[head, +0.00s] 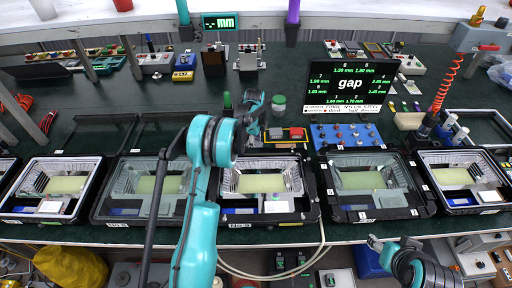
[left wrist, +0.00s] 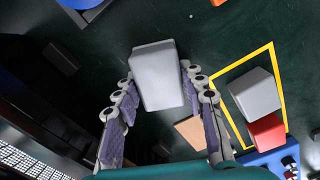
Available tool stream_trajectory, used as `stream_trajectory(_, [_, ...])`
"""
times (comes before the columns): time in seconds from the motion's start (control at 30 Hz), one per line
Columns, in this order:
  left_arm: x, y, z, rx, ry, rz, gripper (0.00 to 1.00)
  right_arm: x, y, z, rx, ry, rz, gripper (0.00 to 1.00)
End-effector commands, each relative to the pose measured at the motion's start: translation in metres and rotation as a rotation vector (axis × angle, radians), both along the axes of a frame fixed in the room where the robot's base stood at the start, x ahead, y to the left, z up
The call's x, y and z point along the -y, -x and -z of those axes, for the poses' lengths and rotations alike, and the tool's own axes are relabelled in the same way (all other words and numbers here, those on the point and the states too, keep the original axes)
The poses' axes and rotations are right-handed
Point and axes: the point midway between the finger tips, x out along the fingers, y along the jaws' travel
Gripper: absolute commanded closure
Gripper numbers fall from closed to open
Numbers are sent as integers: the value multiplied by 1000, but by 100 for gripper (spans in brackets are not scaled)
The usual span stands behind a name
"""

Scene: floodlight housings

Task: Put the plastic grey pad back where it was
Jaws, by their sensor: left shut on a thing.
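A light grey pad (left wrist: 157,72) is held between the two fingers of my left gripper (left wrist: 158,84) in the left wrist view, above the dark green bench. A second grey block (left wrist: 255,92) lies inside a yellow outline (left wrist: 234,122) on the bench, beside a red block (left wrist: 267,133). A tan block (left wrist: 190,132) is partly hidden by the right-hand finger. In the head view my left arm reaches over the middle of the bench, and its links hide the held pad. My right gripper (head: 376,242) is low in front of the bench; its jaws are too small to read.
Several floodlight housings (head: 262,216) line the front of the bench. A gap display (head: 347,86) stands behind them, near a blue tray (head: 350,136) with knobs.

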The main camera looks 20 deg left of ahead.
Motion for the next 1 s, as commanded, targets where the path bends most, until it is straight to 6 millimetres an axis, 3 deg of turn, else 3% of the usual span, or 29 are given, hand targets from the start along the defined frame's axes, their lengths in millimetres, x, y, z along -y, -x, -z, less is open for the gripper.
stream_trajectory(0.33, [0,0,4,0,0,0,91,0,0,3,0,0,0,49])
stream_trajectory(0.37, [0,0,4,0,0,0,54,0,0,3,0,0,0,49])
stream_trajectory(0.43, [0,0,3,0,0,0,39,0,0,2,0,0,0,49])
stream_trajectory(0.77, [0,0,1,0,0,0,39,0,0,0,0,0,0,49])
stream_trajectory(0.87, [0,0,-10,0,0,0,39,0,0,-5,0,0,0,49])
stream_trajectory(1.0, [0,0,-37,0,0,0,39,0,0,-15,0,0,0,49])
